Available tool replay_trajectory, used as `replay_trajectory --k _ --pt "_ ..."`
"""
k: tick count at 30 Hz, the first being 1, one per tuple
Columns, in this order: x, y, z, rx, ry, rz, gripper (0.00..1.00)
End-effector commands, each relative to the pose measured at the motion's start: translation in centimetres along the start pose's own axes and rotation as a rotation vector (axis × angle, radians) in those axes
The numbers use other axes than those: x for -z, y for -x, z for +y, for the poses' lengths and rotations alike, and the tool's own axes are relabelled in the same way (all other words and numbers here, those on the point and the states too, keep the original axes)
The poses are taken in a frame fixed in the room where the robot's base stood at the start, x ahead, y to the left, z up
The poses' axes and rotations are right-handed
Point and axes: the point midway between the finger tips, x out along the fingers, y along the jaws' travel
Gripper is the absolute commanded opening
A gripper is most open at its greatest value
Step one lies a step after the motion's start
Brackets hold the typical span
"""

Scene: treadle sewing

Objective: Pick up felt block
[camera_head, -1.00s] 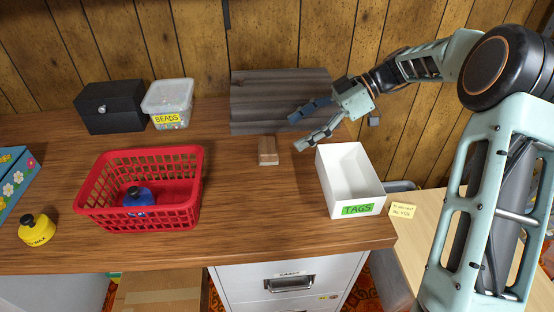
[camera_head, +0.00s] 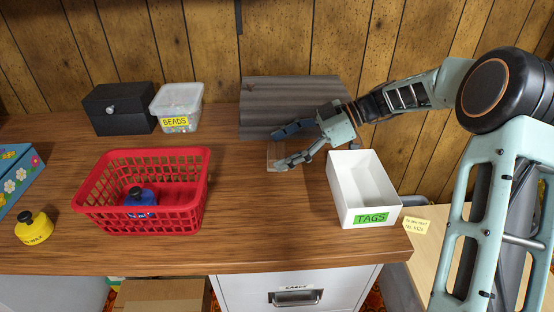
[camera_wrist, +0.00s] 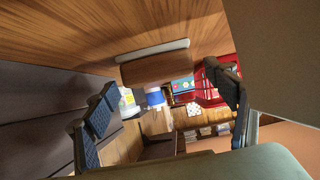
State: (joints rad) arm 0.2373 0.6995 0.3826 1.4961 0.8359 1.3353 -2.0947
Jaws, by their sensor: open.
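The felt block (camera_head: 273,154) is a small brown wooden block on the table, right of the red basket; my near finger partly covers it. In the wrist view the block (camera_wrist: 155,70) lies ahead, with a pale grey strip along one long side. My gripper (camera_head: 276,149) is open, its fingers reaching left at the block, one beyond it and one on its near side. In the wrist view my gripper (camera_wrist: 159,86) has a wide gap, and the block shows between the two fingers. I cannot tell whether either finger touches it.
A white TAGS bin (camera_head: 363,190) stands close to the right of my gripper. A dark grey ribbed slab (camera_head: 290,92) lies behind it. The table (camera_head: 255,215) in front of the block is clear.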

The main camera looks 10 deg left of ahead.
Motion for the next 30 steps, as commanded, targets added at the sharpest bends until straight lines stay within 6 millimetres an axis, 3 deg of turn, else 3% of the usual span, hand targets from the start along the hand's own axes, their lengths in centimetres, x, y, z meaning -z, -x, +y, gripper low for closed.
replay_trajectory --k 3,9,22,30 --pt "-0.09 -1.24 -0.02 0.000 0.001 -0.001 0.78" --pt "0.02 -1.26 0.00 -0.001 0.001 -0.001 0.78" --pt "0.02 -1.24 -0.01 0.000 0.000 0.000 0.32" --pt "0.17 -1.16 -0.01 -0.001 0.001 0.000 0.32"
